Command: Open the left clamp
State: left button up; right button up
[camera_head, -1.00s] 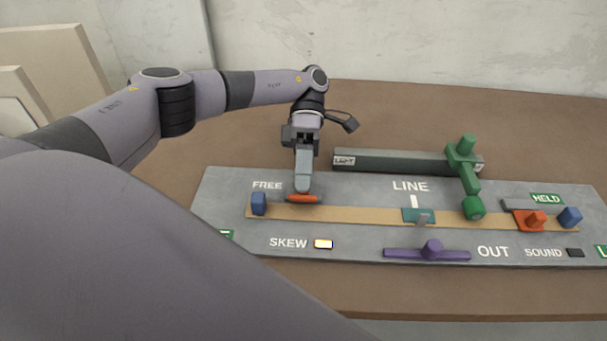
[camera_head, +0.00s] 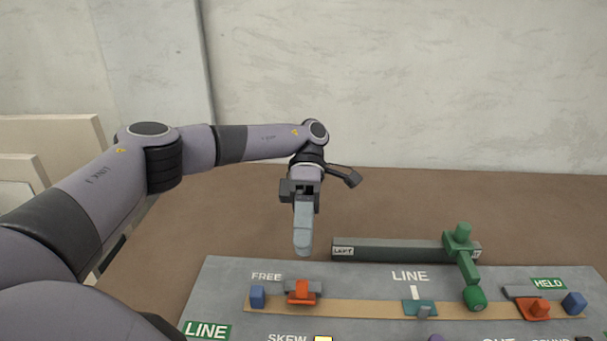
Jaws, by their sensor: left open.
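My left gripper (camera_head: 303,246) points down just above and behind the panel's left part, apart from the orange block below it. Its fingers overlap from this angle, so the gap does not show. The left orange block (camera_head: 301,292), with a grey piece behind it, sits at the tan strip's left end near the FREE label. A second orange block (camera_head: 538,309) sits on the right near the HELD label. A dark bar (camera_head: 390,250) marked LEFT lies behind the panel, with a green lever (camera_head: 467,266) at its right end. My right gripper is not in view.
The grey panel (camera_head: 225,290) lies on a brown table (camera_head: 400,200). The tan strip (camera_head: 360,307) carries blue blocks (camera_head: 257,297) (camera_head: 574,303) at its ends and a teal slider (camera_head: 420,308) under LINE. The panel's lower part is cut off. Table behind is clear.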

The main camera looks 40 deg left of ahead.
pick_arm(q)
notch_tip(320, 180, up, 11)
jog(key=p, duration=0.4)
jog(key=shift+o, duration=0.2)
